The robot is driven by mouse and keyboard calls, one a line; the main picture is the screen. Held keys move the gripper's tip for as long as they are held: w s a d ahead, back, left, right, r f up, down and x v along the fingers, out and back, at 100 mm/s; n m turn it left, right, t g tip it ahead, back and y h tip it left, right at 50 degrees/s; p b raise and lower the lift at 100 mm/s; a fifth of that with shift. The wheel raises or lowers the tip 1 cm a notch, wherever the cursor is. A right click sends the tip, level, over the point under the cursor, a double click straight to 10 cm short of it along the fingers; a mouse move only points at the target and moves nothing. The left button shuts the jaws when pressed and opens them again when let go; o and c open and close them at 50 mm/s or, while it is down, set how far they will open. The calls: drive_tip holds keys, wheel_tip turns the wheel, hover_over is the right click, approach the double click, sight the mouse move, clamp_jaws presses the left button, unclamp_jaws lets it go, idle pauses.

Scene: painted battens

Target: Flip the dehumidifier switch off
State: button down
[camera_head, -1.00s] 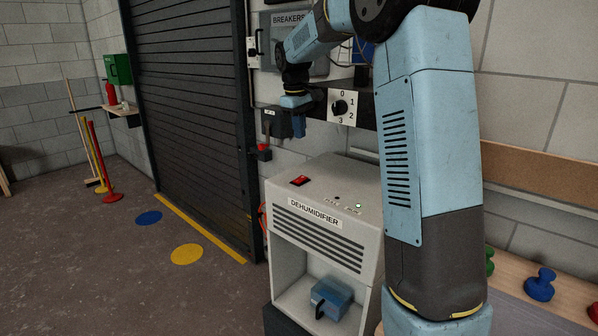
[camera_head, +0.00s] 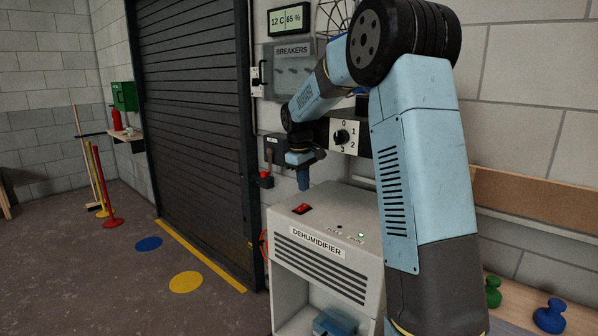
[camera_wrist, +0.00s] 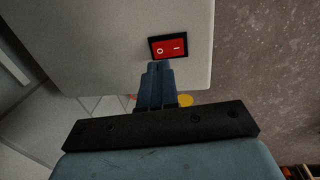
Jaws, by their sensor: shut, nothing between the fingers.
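The dehumidifier (camera_head: 330,205) is a white cabinet with a labelled, slatted front. Its red rocker switch (camera_head: 302,209) sits on the top near the left front corner. A small green light (camera_head: 361,236) is lit on the same top. In the wrist view the switch (camera_wrist: 168,47) is red in a black frame, marked with a circle and a line. My gripper (camera_head: 303,187) points down, shut and empty, just above the switch. In the wrist view its blue fingertips (camera_wrist: 160,66) appear just below the switch's frame; I cannot tell whether they touch it.
A breaker box (camera_head: 291,70) and a rotary dial (camera_head: 342,136) are on the wall behind. A red button (camera_head: 264,179) is on the wall left of my gripper. A blue-handled object (camera_head: 334,322) is in the dehumidifier's lower opening. The floor at left is mostly clear.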

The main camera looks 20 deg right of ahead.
sight(306, 206)
drive_tip(key=shift+w+d+f, duration=0.1)
drive_tip(key=shift+d+f, duration=0.1)
drive_tip(key=shift+f, duration=1.3)
drive_tip(key=shift+w+d+f, duration=0.1)
drive_tip(key=shift+d+f, duration=0.05)
drive_tip(key=shift+f, duration=1.3)
